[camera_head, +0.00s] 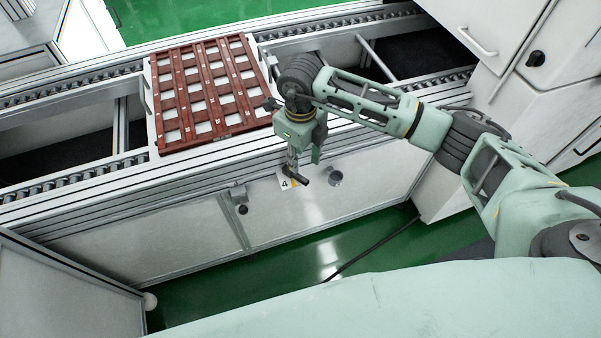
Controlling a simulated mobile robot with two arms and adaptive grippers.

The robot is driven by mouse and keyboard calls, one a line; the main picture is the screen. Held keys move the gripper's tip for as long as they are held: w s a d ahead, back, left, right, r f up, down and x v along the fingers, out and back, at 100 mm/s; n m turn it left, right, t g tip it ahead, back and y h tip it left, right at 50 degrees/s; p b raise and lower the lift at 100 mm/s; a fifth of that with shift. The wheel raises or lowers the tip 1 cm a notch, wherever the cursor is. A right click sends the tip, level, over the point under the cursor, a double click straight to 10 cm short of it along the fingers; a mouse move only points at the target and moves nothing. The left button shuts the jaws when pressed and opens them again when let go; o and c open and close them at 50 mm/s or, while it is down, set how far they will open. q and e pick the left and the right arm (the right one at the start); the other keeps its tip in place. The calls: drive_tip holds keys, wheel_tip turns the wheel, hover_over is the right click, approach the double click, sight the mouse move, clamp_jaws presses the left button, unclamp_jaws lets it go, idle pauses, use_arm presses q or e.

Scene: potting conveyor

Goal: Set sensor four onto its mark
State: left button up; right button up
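A white plate bearing the number 4 (285,184) and a yellow edge shows at the conveyor's front side, just under my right gripper (297,172). The gripper points down in front of the conveyor's front rail, and its fingertips overlap the plate in the picture. A small dark part shows at the fingertips. I cannot tell whether it is a finger or a sensor held there, nor whether the plate is touched. A grey round part (335,178) sits on the front panel to the right. My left gripper is not in view.
A red-brown slatted tray (205,143) with white squares lies on the roller conveyor (70,178). A small bracket (238,191) sticks out from the front, left of the gripper. White cabinets (556,85) stand at the right. The green floor (330,265) in front is mostly clear, crossed by a dark cable.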

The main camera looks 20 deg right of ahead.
sight(300, 177)
wheel_tip(300, 177, down, 8)
drive_tip(key=shift+r+p, duration=0.15)
drive_tip(key=shift+p, duration=0.25)
drive_tip(key=shift+c, duration=0.4)
